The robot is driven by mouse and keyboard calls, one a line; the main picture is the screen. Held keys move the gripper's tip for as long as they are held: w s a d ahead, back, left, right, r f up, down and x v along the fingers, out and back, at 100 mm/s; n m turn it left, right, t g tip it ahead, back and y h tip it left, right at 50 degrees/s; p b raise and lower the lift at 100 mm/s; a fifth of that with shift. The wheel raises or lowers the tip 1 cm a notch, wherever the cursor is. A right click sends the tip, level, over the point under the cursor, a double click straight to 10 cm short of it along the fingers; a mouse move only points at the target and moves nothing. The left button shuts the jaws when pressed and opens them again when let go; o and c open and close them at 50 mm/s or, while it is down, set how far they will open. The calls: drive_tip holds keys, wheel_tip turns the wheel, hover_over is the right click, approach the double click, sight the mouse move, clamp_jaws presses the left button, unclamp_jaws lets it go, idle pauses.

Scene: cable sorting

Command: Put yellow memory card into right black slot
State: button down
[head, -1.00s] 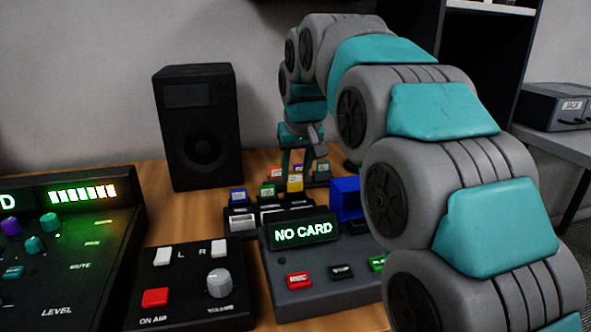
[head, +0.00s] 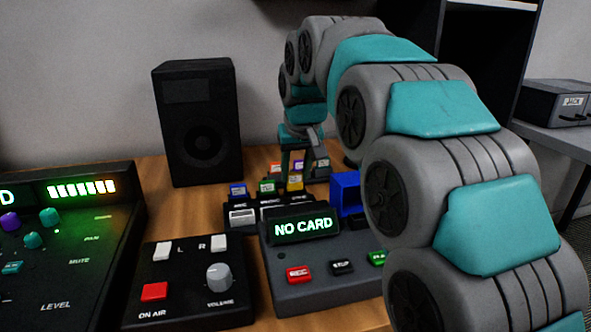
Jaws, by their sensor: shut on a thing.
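The yellow memory card (head: 295,182) stands upright in the card rack area behind the recorder. My gripper (head: 297,172) reaches down from above, and its fingers are shut on the yellow card. Black card slots with pale labels (head: 271,202) stand in a row in front of it. I cannot tell clearly which slot the yellow card is over or in. A blue card (head: 237,190) and a green card (head: 266,187) stand to its left. The recorder (head: 304,226) hides the lower front of the rack.
The recorder's screen reads "NO CARD". A blue open box (head: 346,192) stands right of the rack. A black speaker (head: 198,123) is at the back left. A switch panel (head: 190,283) and a mixer (head: 65,240) fill the front left. My arm covers the right side.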

drive_tip(key=shift+f, duration=0.45)
idle(0.5)
unclamp_jaws()
idle(0.6)
drive_tip(key=shift+r, duration=0.1)
wheel_tip(320, 180, up, 7)
drive_tip(key=p, duration=0.3)
idle(0.8)
